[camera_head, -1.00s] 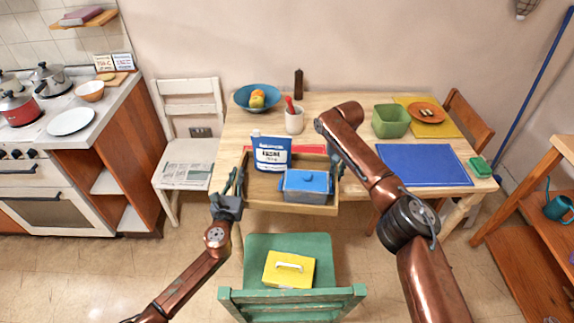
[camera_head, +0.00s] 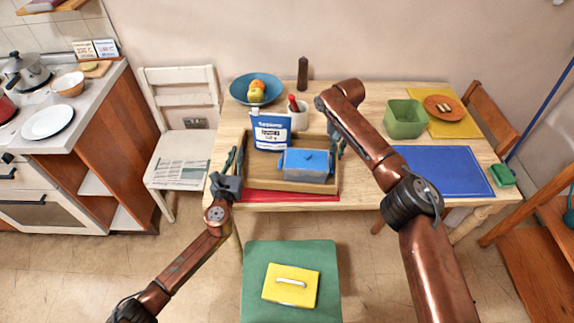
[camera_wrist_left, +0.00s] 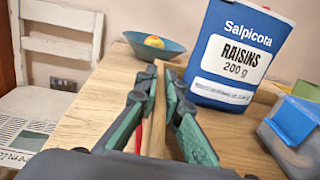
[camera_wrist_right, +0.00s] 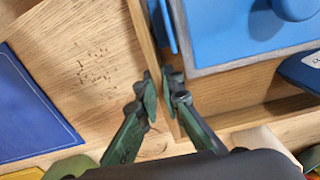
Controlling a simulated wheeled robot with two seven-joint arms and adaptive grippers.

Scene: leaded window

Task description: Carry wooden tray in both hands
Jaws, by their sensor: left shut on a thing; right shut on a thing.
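The wooden tray (camera_head: 290,186) is level over the near left part of the table, above a red mat (camera_head: 280,197); I cannot tell whether it touches. It carries an upright blue and white raisins box (camera_head: 270,131) and a grey dish with a blue lid (camera_head: 305,163). My left gripper (camera_head: 238,158) is shut on the tray's left wall; the wall shows between its fingers in the left wrist view (camera_wrist_left: 157,125). My right gripper (camera_head: 338,147) is shut on the right wall, also seen in the right wrist view (camera_wrist_right: 163,78); my forearm partly hides it from the head.
Behind the tray are a blue fruit bowl (camera_head: 255,90), a white pot (camera_head: 298,117) and a dark mill (camera_head: 302,74). A green bin (camera_head: 405,120) and blue mat (camera_head: 442,170) lie right. A green chair (camera_head: 262,260) with a yellow case (camera_head: 290,286) stands in front.

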